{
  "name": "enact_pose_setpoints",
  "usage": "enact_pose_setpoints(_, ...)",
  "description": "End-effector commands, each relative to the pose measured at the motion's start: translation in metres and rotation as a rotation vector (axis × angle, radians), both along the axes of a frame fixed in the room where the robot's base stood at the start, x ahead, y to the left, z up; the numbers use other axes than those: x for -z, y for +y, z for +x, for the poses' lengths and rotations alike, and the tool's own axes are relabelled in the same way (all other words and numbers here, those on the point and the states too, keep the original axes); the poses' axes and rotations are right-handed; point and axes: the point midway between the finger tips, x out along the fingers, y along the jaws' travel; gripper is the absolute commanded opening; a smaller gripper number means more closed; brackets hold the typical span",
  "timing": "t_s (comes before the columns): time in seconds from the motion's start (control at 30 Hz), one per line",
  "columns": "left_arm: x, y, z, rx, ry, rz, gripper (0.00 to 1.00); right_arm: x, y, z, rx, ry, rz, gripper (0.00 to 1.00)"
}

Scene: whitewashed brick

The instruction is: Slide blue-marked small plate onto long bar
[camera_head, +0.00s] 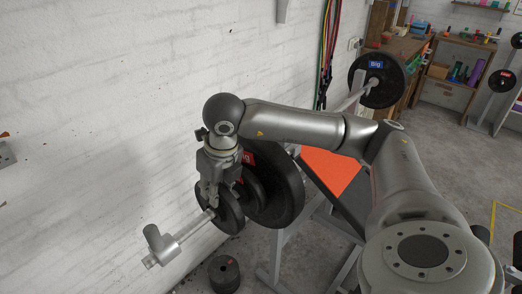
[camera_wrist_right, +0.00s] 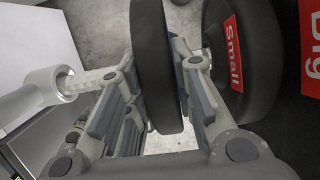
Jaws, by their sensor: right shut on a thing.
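My right gripper (camera_head: 212,203) is shut on a small black plate (camera_head: 231,212). In the right wrist view this plate (camera_wrist_right: 152,60) stands upright between the finger pads (camera_wrist_right: 150,95); its marking is hidden. The plate appears to be around the near end of the long bar (camera_head: 196,231), which shows on both sides of it. Further in, a red-marked small plate (camera_wrist_right: 230,60) is on the bar, with a red-marked big plate (camera_head: 283,190) behind it. A small gap separates the held plate from the red-marked small one. My left gripper is not in view.
A grey collar-like piece (camera_head: 156,240) sits at the bar's near end. A blue-marked big plate (camera_head: 377,80) is on the far end. A dark round weight (camera_head: 224,272) stands on the floor. The brick wall is close on the left.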

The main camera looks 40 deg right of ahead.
Motion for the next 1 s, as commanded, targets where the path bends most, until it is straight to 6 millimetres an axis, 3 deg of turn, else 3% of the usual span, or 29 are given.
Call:
enact_pose_setpoints(0.87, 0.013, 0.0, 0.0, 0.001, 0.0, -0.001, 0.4, -0.002, -0.029, 0.004, 0.003, -0.008, 0.001, 0.0)
enact_pose_setpoints(0.9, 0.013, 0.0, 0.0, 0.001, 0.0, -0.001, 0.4, -0.003, -0.029, 0.004, 0.002, -0.008, 0.001, 0.25)
enact_pose_setpoints(1.0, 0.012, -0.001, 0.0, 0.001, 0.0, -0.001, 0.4, -0.003, -0.029, 0.004, 0.001, -0.007, 0.001, 0.38)
